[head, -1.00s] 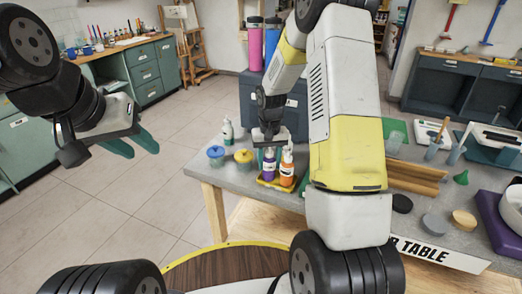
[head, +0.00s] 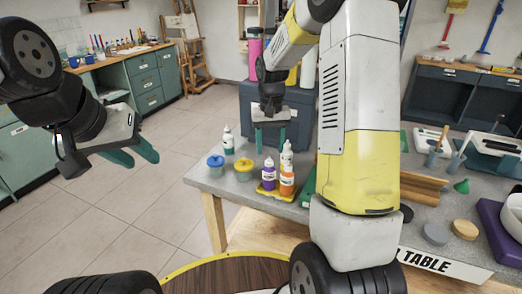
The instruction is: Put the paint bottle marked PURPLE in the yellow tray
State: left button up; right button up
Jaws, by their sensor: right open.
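The purple paint bottle (head: 269,175) stands upright on the small yellow tray (head: 265,192) near the table's front edge; its label is too small to read. An orange bottle (head: 287,181) stands beside it on the tray, partly covering a white-capped bottle (head: 287,155) behind. My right gripper (head: 271,149) is above and a little behind the purple bottle, its green fingers apart and empty, not touching it. My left gripper (head: 138,155) is far left over the floor, its green fingers apart and empty.
A dark blue box (head: 302,112) stands behind. My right arm hides part of the table right of the tray.

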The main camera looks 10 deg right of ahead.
jog(key=shift+r, duration=0.9)
jog(key=s+r+t, duration=0.2)
jog(key=s+r, duration=0.3)
jog(key=s, duration=0.3)
jog(key=s+a+r+t+y, duration=0.1)
jog(key=s+r+t, duration=0.1)
jog(key=s+r, duration=0.3)
jog(key=s+a+r+n+t+y, duration=0.1)
jog(key=s+r, duration=0.4)
jog(key=s, duration=0.6)
jog(key=shift+t, duration=0.6)
jog(key=shift+a, duration=0.1)
